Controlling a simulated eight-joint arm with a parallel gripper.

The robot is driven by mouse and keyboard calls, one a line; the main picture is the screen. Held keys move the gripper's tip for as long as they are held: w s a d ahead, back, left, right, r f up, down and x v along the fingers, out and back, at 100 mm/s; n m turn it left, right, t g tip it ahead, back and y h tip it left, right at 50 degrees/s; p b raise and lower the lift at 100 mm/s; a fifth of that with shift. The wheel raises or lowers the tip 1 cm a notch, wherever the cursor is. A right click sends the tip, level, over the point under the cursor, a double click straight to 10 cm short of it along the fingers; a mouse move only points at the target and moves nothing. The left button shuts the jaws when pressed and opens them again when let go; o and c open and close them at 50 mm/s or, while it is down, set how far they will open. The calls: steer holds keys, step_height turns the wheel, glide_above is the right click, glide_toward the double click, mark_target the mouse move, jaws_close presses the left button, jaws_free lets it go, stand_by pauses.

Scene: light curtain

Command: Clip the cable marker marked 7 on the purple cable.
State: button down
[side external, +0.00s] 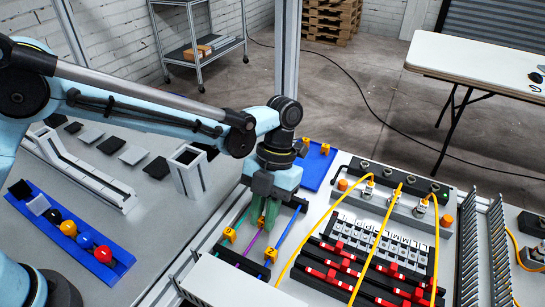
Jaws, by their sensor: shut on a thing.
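My gripper (263,224) points down over the upper part of the short cables, its greenish fingers shut. What they hold is small and hidden between them; from the place it seems to be a cable marker. The purple cable (253,241) runs down-left from just under the fingertips, between a green cable and a blue cable (287,235). I cannot tell whether the held thing touches the purple cable. One yellow marker (230,235) sits on the green cable and another yellow marker (271,254) on the blue one. No number is readable.
A blue tray (318,172) with yellow markers (325,148) stands behind my gripper. Yellow cables (340,191) loop over the red and black terminal blocks (350,262) to the right. A metal post (287,50) rises behind my wrist. A blue rack (112,262) of coloured knobs lies at left.

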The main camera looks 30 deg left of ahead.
stand_by(0.3)
steer(key=c, duration=1)
jaws_free()
steer(key=shift+o, duration=0.2)
steer(key=shift+r, duration=3.7)
